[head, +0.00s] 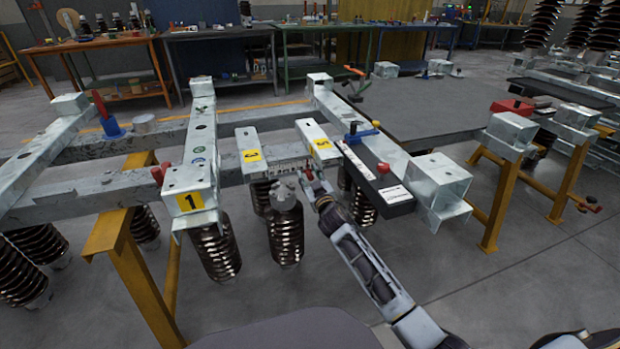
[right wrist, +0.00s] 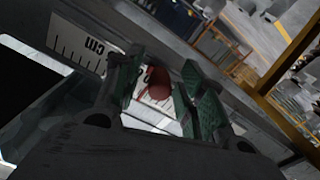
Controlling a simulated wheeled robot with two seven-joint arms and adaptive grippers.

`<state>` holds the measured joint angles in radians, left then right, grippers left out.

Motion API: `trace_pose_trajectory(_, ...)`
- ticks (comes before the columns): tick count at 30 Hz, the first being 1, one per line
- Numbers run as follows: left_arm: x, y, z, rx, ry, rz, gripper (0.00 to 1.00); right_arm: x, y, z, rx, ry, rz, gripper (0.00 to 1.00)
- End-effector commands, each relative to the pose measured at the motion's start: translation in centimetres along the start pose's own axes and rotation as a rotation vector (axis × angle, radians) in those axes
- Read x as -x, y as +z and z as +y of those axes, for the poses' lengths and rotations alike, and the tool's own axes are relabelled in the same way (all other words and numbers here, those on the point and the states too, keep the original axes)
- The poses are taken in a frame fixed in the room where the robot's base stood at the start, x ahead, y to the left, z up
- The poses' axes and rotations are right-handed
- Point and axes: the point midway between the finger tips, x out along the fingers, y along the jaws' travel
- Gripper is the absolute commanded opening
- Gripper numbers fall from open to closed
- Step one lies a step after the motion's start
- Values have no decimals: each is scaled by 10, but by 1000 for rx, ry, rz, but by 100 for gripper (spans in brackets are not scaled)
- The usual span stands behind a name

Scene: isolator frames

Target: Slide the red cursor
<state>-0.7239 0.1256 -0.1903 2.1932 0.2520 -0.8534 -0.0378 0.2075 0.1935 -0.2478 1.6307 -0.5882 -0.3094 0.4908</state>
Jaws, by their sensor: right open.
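The red cursor (right wrist: 155,85) shows in the right wrist view as a small dark red knob in front of a white scale (right wrist: 75,48) marked in cm. It appears between the two green-padded fingers of my right gripper (right wrist: 162,95), which are open on either side of it. I cannot tell whether a finger touches it. In the head view my right gripper (head: 309,183) is at the front of the frame, just right of the scale (head: 287,168) on the beam. The cursor is small and partly hidden there. My left gripper is not in view.
Metal beams with blocks labelled 1 (head: 190,202) and 6 (head: 251,156) surround the scale. Brown ribbed insulators (head: 285,235) hang below. A black bar (head: 372,182) with white labels lies right of the gripper. Open floor is in front.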

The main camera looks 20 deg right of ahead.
Motion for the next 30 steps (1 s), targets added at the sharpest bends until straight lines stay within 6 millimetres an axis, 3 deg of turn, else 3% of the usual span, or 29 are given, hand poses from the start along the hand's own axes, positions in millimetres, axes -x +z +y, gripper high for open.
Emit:
trace_pose_trajectory(6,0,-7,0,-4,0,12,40,0,0,0,0,0,0,40)
trace_pose_trajectory(16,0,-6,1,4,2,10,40,0,0,0,0,0,0,0)
trace_pose_trajectory(30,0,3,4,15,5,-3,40,0,-2,-10,-5,-2,-1,0)
